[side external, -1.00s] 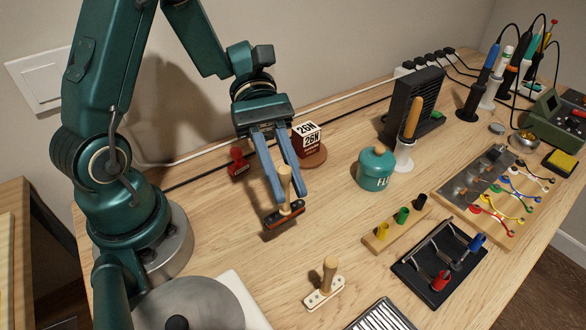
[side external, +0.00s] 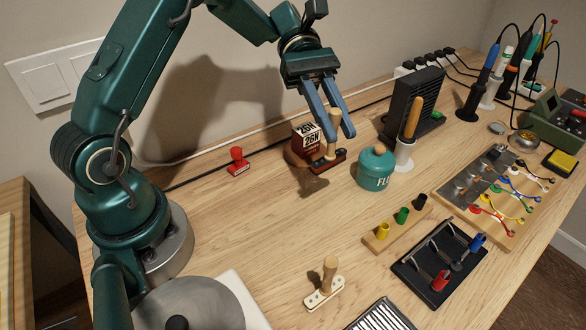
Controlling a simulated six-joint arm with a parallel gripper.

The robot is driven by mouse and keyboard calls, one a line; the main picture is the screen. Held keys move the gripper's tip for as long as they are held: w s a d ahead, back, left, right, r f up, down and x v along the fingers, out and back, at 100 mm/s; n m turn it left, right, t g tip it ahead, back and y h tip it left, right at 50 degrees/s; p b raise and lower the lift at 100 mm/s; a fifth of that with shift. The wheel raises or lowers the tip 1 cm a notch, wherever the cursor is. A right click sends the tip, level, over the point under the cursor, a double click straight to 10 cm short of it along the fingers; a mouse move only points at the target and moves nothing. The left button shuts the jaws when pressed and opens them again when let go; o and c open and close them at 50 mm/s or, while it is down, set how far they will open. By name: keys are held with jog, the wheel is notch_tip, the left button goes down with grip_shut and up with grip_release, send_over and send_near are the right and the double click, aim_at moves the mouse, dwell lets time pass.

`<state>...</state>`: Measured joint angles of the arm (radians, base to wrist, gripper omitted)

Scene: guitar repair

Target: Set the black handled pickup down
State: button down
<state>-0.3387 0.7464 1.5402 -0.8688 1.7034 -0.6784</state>
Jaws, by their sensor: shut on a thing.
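The black handled pickup (side external: 328,162) is a dark bar with an orange-brown edge and an upright wooden handle. My gripper (side external: 337,137) is shut on its wooden handle. The pickup hangs above the table, in front of the brown box marked 26N (side external: 307,137) and left of the teal flux pot (side external: 375,169). A shadow lies on the wood below and left of it. The exact gap to the box cannot be told. A second, cream pickup with a wooden handle (side external: 325,287) stands at the front of the table.
A red stamp (side external: 237,162) stands left of the box. A black fan-like unit (side external: 416,100) and a wooden-handled tool in a white holder (side external: 404,152) are to the right. A block with coloured pegs (side external: 398,229) and a black tray (side external: 440,262) lie front right. The middle left wood is clear.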

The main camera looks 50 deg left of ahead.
jog(key=shift+w+d+f, duration=0.35)
jog(key=shift+d+f, duration=0.1)
jog(key=shift+f, duration=1.2)
jog(key=shift+w+d+f, duration=0.3)
jog(key=shift+d+f, duration=0.1)
jog(key=shift+f, duration=1.3)
jog(key=shift+w+d+f, duration=0.35)
jog(key=shift+d+f, duration=0.1)
jog(key=shift+f, duration=1.2)
jog(key=c, duration=0.8)
grip_release()
jog(key=shift+f, duration=0.15)
